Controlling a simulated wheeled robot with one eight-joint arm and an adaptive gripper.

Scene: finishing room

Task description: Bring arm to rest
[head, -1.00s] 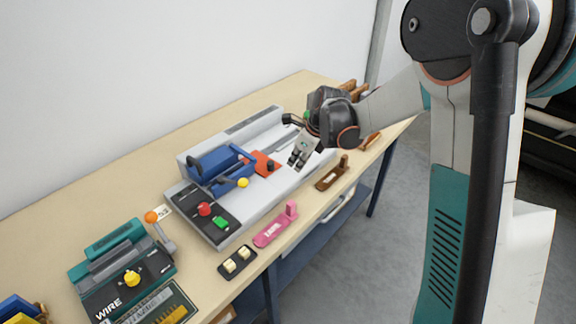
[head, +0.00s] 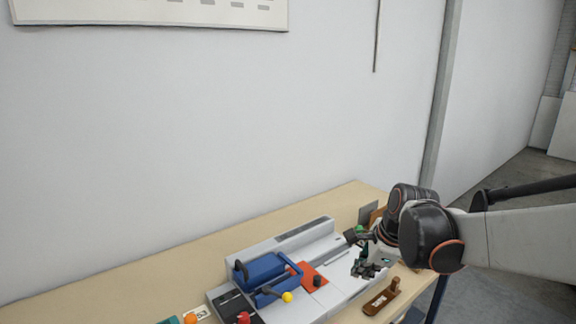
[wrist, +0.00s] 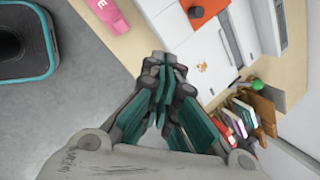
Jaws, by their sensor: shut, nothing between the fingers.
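My gripper (head: 368,268) is at the end of my arm on the right of the head view, above the right part of the grey machine (head: 222,292). In the wrist view its fingers (wrist: 165,72) are together with nothing between them. The machine has a blue clamp lever (head: 265,276) with a yellow knob and an orange-red plate (head: 302,272). The plate also shows at the top of the wrist view (wrist: 203,10).
The wooden bench (head: 130,272) runs along a white wall (head: 200,130). A brown handled tool (head: 380,299) lies at the bench's front edge. A pink tool (wrist: 108,14) and several upright book-like items (wrist: 240,118) show in the wrist view. Grey floor lies beyond the bench.

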